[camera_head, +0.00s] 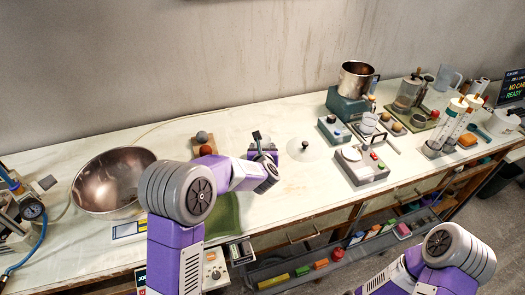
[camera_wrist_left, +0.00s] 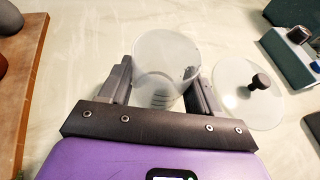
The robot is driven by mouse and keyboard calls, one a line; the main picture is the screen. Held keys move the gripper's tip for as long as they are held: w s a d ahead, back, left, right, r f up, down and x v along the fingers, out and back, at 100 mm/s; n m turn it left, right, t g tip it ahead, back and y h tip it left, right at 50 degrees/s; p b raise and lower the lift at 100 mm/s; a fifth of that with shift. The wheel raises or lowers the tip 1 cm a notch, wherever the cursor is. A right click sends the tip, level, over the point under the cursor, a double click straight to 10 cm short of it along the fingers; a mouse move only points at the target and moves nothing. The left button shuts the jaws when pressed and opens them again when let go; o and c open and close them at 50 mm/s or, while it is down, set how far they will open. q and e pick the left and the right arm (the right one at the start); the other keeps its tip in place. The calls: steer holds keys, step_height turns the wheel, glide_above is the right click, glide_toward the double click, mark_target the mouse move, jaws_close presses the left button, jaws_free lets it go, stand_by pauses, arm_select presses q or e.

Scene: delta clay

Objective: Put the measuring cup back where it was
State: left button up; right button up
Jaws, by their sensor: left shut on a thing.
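My left gripper (camera_head: 264,150) is out over the middle of the table, left of a clear lid. In the left wrist view the gripper (camera_wrist_left: 163,82) has its two dark fingers on either side of a clear measuring cup (camera_wrist_left: 166,60) with graduation lines, and is shut on it. The cup's round mouth faces the camera. In the head view the cup is hard to make out behind the gripper and wrist. I cannot tell whether its base touches the table. My right arm shows at the lower right of the head view, but its gripper is not in view.
The clear lid with a black knob (camera_head: 306,145) lies close right of the cup; it also shows in the left wrist view (camera_wrist_left: 262,95). A steel bowl (camera_head: 105,180) stands left. A wooden board (camera_wrist_left: 22,75) with round objects is nearby. A scale (camera_head: 362,168) stands right.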

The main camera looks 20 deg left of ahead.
arm_select(q)
steer(key=o, duration=1.1)
steer(key=shift+s+r, duration=0.1)
steer(key=shift+r, duration=0.05)
steer(key=p+v, duration=0.1)
steer(key=v, duration=1)
steer(key=shift+s+d, duration=0.1)
steer(key=shift+s, duration=0.3)
